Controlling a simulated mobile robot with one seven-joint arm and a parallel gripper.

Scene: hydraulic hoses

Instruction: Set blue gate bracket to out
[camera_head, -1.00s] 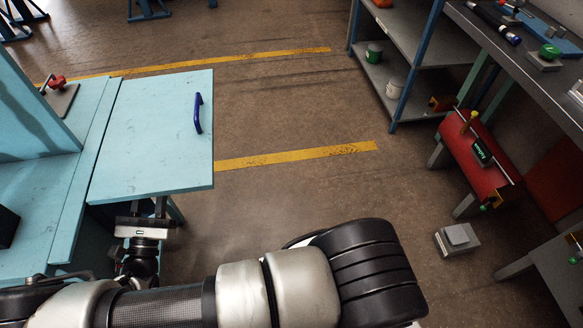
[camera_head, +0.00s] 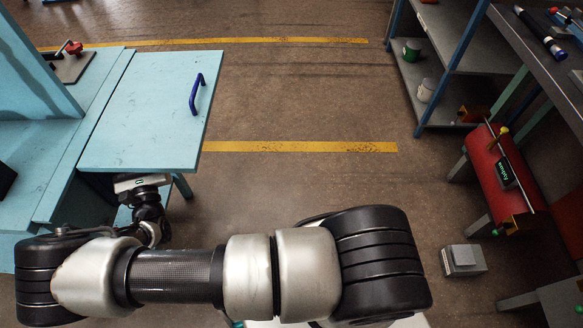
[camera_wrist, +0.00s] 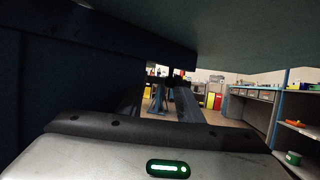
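The light-blue gate panel (camera_head: 155,110) lies flat, extending from the blue bench on the left, with a dark blue handle (camera_head: 197,94) on top. I cannot make out its bracket clearly; the panel hides its underside in the head view. My gripper (camera_head: 142,184) is under the panel's near edge, its fingers hidden there. In the wrist view, the panel's underside (camera_wrist: 220,30) fills the top. My gripper's two dark fingers (camera_wrist: 160,97) appear spread with a gap and nothing held between them. A small dark part (camera_wrist: 176,79) shows near their tips; I cannot tell what it is.
The blue bench (camera_head: 60,165) and its wall stand close on the left, with a red-handled clamp (camera_head: 72,50) on it. A shelf rack (camera_head: 450,50), red unit (camera_head: 490,168) and small grey block (camera_head: 463,260) are on the right. Open floor (camera_head: 290,190) lies between.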

